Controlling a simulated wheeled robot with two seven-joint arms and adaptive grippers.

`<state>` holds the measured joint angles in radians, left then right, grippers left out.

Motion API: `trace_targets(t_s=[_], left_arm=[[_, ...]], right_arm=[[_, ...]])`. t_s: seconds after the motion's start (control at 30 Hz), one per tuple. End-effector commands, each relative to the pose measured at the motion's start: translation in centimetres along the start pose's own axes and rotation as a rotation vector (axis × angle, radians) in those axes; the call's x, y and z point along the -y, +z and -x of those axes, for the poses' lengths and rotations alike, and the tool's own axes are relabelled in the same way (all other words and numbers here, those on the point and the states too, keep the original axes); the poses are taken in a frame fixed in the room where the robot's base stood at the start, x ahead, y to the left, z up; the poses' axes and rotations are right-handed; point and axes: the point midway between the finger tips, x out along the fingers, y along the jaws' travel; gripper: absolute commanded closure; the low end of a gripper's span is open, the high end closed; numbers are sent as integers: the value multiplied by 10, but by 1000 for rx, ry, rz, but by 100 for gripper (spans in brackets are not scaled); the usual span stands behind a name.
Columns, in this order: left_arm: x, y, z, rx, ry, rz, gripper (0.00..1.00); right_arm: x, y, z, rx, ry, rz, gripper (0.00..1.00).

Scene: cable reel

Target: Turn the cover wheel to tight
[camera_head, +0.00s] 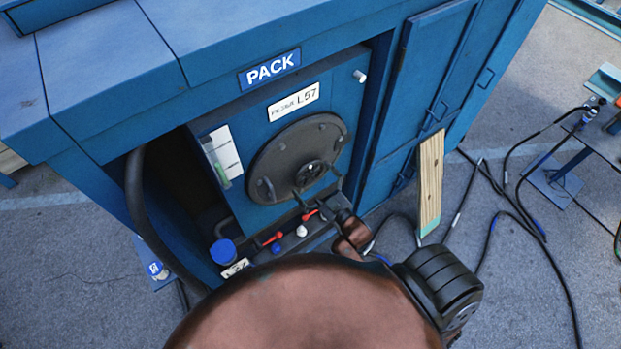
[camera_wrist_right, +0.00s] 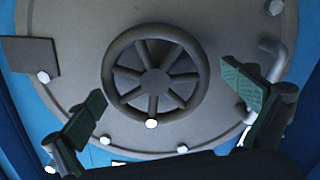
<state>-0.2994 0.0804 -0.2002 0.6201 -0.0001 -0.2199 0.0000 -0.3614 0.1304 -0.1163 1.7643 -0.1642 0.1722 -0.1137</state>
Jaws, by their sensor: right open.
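The cover wheel (camera_wrist_right: 155,82) is a dark spoked handwheel in the middle of a round grey cover (camera_wrist_right: 75,62). In the head view the wheel (camera_head: 311,172) sits on the dark round cover (camera_head: 278,150) on the front of the blue PACK cabinet. My right gripper (camera_wrist_right: 165,88) is open and empty, with one finger to the left of the wheel and one to the right. Its fingers (camera_head: 319,184) also show in front of the cover's lower part in the head view. Contact with the wheel does not show. My left gripper is not in view.
Red-handled valves (camera_head: 272,239) and a blue cap (camera_head: 223,251) sit below the cover. A thick dark hose (camera_head: 136,200) hangs at the left. A wooden plank (camera_head: 431,180) leans by the cabinet's right door. Cables lie on the ground at the right.

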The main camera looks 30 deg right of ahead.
Motion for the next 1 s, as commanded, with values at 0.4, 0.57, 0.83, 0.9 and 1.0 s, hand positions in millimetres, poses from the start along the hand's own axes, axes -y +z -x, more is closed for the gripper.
trace_targets(t_s=[0.4, 0.57, 0.83, 0.9, 1.0], left_arm=[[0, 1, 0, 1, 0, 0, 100], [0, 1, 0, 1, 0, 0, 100], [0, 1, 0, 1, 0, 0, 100], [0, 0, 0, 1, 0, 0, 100], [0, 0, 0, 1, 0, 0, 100]], right_arm=[[0, 1, 54, 3, -2, 1, 0], [1, 0, 86, 2, -3, 1, 0], [2, 0, 116, 1, -3, 1, 0], [2, -1, 118, 0, -3, 1, 0], [2, -1, 118, -1, -3, 1, 0]])
